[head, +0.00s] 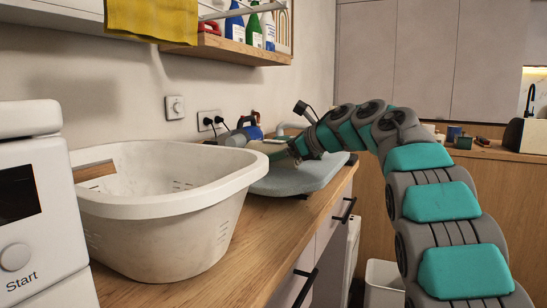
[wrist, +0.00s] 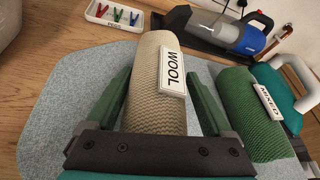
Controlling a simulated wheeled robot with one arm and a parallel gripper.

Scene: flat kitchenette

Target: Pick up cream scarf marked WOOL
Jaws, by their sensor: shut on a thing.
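The cream knitted scarf (wrist: 150,85) with a white WOOL tag (wrist: 172,70) lies rolled up over the grey-blue pad in the wrist view. My gripper (wrist: 160,90) has one green finger on each side of the scarf and is shut on it. I cannot tell whether the scarf touches the pad. In the head view my gripper (head: 290,151) is low over the pad at the far end of the counter, and the scarf cannot be made out there.
A green roll tagged MIXED (wrist: 250,110) lies close on the right. A handheld vacuum (wrist: 235,35) and a tray of coloured pegs (wrist: 115,14) lie behind. In the head view, a white basket (head: 165,205) stands before the grey-blue pad (head: 300,178), with a shelf (head: 235,48) above.

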